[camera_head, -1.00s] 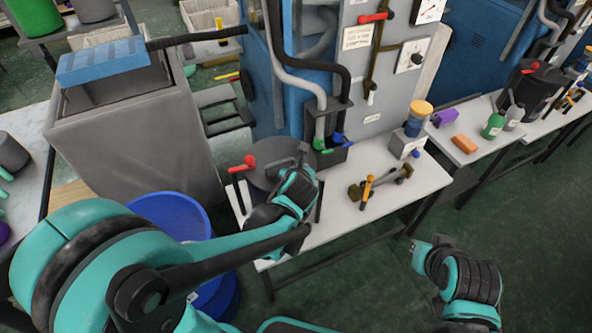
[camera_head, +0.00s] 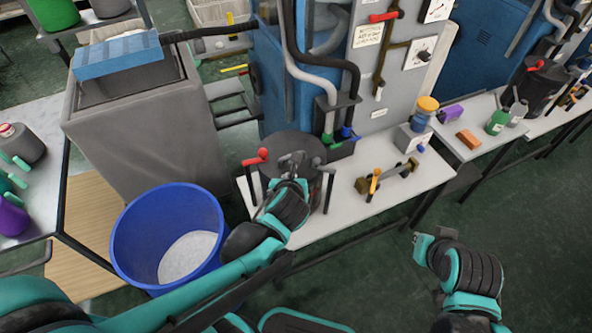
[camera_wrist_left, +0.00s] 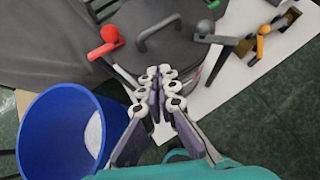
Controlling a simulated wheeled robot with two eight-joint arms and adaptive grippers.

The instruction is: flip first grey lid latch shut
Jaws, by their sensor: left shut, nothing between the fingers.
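A dark grey round vessel (camera_head: 308,146) stands on the white bench with its lid on. In the left wrist view its lid (camera_wrist_left: 150,55) carries a curved handle (camera_wrist_left: 158,32). A grey latch (camera_wrist_left: 212,34) with a lever sticking outward is at the lid's right side. A red-knobbed latch (camera_wrist_left: 108,38) is at the left side. My left gripper (camera_wrist_left: 161,72) is shut and empty, over the lid's near edge between the two latches; contact cannot be told. It also shows in the head view (camera_head: 291,163). My right gripper (camera_head: 424,241) hangs over the floor, apart from the bench.
A blue bin (camera_head: 168,240) stands on the floor left of the bench. An orange-handled valve piece (camera_head: 385,180) lies on the bench to the right. Hoses and a blue machine (camera_head: 268,90) rise behind the vessel. The bench front is mostly clear.

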